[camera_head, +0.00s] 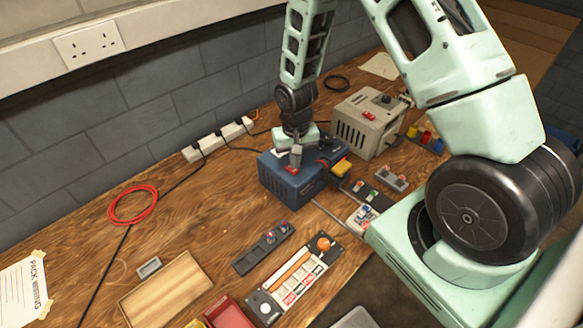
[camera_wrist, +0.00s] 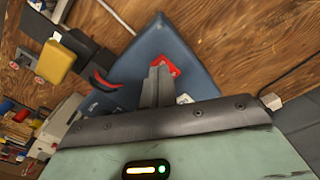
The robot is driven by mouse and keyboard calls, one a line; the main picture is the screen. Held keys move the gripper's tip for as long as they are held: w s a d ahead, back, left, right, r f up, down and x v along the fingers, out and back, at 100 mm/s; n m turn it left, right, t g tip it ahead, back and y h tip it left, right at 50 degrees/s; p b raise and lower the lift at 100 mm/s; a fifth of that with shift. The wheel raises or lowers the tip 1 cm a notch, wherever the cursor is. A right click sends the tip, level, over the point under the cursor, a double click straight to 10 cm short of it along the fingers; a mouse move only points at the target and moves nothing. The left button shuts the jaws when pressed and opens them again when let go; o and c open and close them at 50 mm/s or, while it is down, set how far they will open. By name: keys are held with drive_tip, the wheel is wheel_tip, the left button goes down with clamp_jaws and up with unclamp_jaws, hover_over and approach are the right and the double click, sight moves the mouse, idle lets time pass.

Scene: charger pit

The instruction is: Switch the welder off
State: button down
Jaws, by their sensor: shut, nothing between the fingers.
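A blue box-shaped machine (camera_head: 290,188), which looks like the welder, stands on the wooden bench. It also fills the middle of the wrist view (camera_wrist: 185,50). A red switch (camera_wrist: 166,67) sits on its top face; I cannot tell its position. In the head view the switch (camera_head: 291,170) shows just below the fingers. My gripper (camera_head: 295,160) points down over the box. In the wrist view the shut, empty fingers (camera_wrist: 158,68) reach right beside the red switch and cover part of it. I cannot tell whether they touch it.
A grey machine (camera_head: 367,125) with a red switch stands behind, to the right. A yellow block (camera_head: 342,166) is close by the blue box. A white power strip (camera_head: 218,139) lies by the wall. A panel with an orange knob (camera_head: 293,279) lies in front.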

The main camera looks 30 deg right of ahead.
drive_tip(key=shift+f+b, duration=0.7)
drive_tip(key=shift+f, duration=0.25)
idle(0.6)
drive_tip(key=shift+r+p, duration=2.65)
drive_tip(key=shift+r, duration=0.9)
